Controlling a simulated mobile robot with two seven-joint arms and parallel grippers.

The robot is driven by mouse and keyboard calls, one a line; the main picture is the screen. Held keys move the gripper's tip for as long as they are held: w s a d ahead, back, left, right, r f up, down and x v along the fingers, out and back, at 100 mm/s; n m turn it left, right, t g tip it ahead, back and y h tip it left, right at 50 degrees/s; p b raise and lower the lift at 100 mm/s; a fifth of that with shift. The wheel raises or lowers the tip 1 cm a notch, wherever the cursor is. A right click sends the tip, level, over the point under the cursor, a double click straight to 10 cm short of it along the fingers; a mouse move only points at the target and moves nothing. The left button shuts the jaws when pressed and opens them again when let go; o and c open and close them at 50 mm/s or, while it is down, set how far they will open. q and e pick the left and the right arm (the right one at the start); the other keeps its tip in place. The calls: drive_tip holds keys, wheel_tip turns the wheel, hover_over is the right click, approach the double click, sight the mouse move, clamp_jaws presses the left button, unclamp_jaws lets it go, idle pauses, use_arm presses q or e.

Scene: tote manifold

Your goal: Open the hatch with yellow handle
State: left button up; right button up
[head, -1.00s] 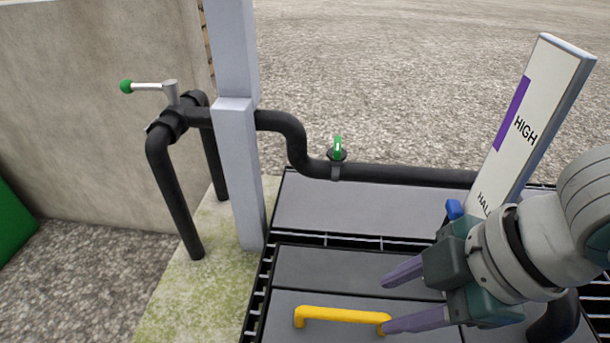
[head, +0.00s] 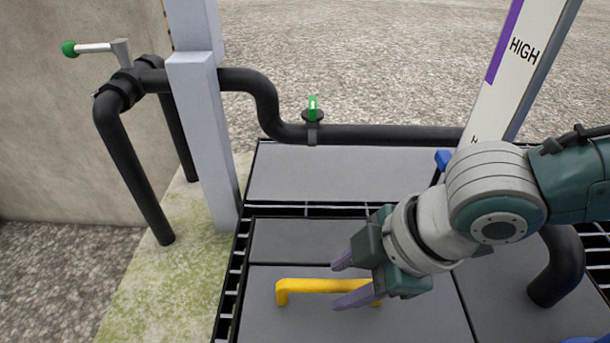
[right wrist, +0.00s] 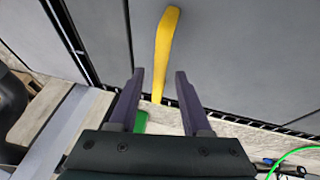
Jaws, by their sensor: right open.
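The yellow handle (head: 312,286) is a bar fixed on a flat grey hatch panel (head: 400,322) at the bottom of the head view. The panel lies flat among other grey panels. My right gripper (head: 347,285) is open and hangs over the right part of the handle, hiding some of it. In the right wrist view the yellow handle (right wrist: 165,45) runs down toward the space between the two open fingers (right wrist: 160,98). I cannot tell whether the fingers touch it. My left gripper is not in view.
A black pipe (head: 390,134) with a green valve (head: 313,107) runs behind the panels. A grey post (head: 203,130) stands at left, beside a pipe with a green-knobbed lever (head: 95,48). A white sign reading HIGH (head: 515,60) rises behind my right arm. A grating edge (head: 228,290) borders the panels.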

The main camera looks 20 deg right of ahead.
clamp_jaws()
idle(1.4)
